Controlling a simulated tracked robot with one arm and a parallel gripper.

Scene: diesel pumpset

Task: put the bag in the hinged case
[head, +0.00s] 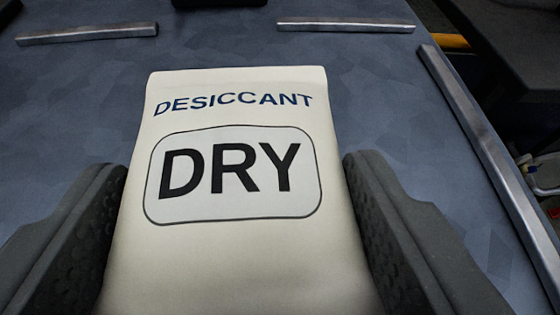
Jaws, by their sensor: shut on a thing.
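A cream bag (235,250) printed "DESICCANT" and "DRY" fills the middle of the head view. My gripper (238,200) has one dark finger on each side of the bag and is shut on it. The bag's lower end runs out of the bottom of the picture. I cannot tell whether the bag touches the surface below. No hinged case can be made out in this view.
A blue-grey mottled surface (230,45) lies below and beyond the bag. Metal strips edge it at the far left (87,34), far right (345,25) and right side (490,150). Dark objects stand beyond the right edge. The surface around the bag is clear.

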